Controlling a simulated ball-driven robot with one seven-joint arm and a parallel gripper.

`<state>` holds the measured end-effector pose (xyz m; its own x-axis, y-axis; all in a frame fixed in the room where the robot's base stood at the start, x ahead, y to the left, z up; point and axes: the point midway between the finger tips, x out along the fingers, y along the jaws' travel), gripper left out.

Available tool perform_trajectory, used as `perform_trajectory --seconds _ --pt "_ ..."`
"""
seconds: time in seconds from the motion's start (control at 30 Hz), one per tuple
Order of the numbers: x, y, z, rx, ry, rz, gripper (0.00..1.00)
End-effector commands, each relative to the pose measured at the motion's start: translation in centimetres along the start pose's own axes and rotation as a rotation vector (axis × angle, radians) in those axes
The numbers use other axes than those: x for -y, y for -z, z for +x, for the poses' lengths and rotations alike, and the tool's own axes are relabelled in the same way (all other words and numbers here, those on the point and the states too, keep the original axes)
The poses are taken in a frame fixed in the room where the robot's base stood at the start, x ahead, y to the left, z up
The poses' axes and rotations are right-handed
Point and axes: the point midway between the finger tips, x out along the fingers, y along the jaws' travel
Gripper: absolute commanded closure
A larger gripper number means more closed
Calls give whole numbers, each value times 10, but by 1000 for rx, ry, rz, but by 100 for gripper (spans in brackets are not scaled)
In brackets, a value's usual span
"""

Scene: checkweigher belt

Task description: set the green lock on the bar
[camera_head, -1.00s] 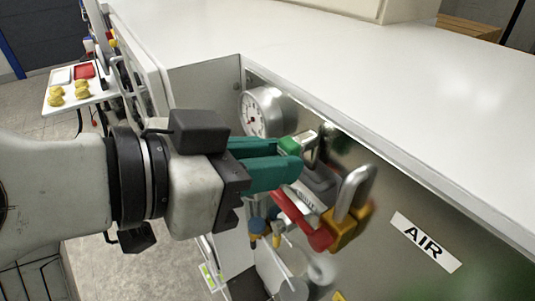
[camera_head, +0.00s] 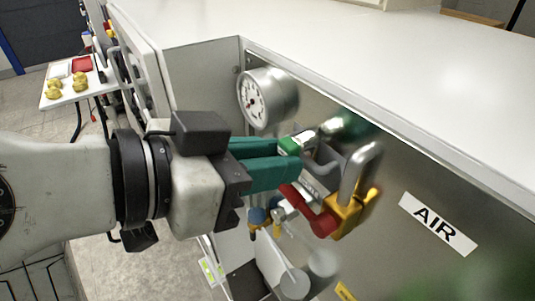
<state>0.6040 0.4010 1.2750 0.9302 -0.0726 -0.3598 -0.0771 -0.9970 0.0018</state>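The green lock (camera_head: 288,146) is between the teal fingertips of my gripper (camera_head: 297,160), with a pale label on it and a silver shackle partly visible beyond. The fingers hide part of its body. The grey bar (camera_head: 322,168) is just right of the fingertips, in front of the steel panel. A yellow lock (camera_head: 347,212) with a large silver shackle hangs by the bar. I cannot tell whether the green lock's shackle touches the bar; it appears beside or above it.
A red valve handle (camera_head: 308,209) sits below the fingers. A round gauge (camera_head: 267,97) juts from the panel above. The white counter (camera_head: 400,80) overhangs the panel. An AIR label (camera_head: 438,223) is at right. Small blue and yellow fittings (camera_head: 257,220) are below.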

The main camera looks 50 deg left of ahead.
Motion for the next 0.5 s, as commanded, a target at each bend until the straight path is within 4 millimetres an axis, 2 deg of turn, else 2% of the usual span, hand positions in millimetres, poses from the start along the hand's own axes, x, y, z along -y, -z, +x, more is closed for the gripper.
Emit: perform_trajectory --seconds 0.07,0.3,0.5 --pt "0 1 0 -1 0 1 70" --pt "0 0 0 -1 0 0 47" --pt "0 0 0 0 0 0 47"
